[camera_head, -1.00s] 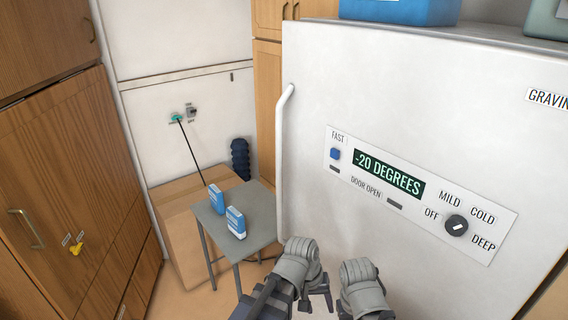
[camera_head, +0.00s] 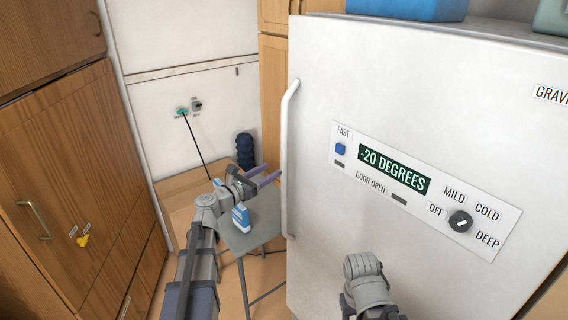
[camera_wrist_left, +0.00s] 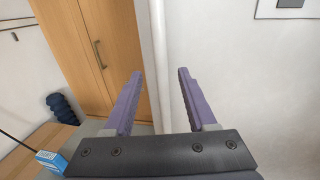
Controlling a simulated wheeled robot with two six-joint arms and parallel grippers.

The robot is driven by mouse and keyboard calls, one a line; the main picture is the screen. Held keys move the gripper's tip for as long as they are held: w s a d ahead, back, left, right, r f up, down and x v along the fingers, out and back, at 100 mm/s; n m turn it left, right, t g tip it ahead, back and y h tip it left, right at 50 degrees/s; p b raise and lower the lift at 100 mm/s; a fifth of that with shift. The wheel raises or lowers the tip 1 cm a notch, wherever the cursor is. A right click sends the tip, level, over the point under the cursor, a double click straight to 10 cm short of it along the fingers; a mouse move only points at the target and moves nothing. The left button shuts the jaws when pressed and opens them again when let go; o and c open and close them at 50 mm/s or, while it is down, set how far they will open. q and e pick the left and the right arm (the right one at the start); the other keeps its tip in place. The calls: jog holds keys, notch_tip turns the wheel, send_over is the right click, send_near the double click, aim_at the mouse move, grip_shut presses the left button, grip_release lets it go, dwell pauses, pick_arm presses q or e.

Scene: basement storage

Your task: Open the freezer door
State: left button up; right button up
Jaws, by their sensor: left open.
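The white freezer door (camera_head: 400,120) fills the right of the head view and is shut. Its long white vertical handle (camera_head: 286,160) runs along the door's left edge. My left gripper (camera_head: 273,177) is open just left of the handle's lower half, its fingers pointing toward it. In the left wrist view the handle (camera_wrist_left: 160,60) stands upright between the two spread purple fingers (camera_wrist_left: 160,75), which do not visibly touch it. My right arm shows at the bottom of the head view in front of the door; its fingers cannot be made out.
A small grey table (camera_head: 262,228) with a blue-white box (camera_head: 240,218) stands left of the freezer, below my left arm. A cardboard box (camera_head: 180,190) is behind it. Wooden cabinets (camera_head: 60,150) line the left. A blue container (camera_head: 405,8) sits on the freezer.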

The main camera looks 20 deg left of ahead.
aim_at(282, 164)
pick_arm(q)
jog(key=x, duration=0.7)
jog(key=shift+w+d, duration=0.2)
jog(key=shift+d, duration=0.05)
grip_shut()
dwell(1.2)
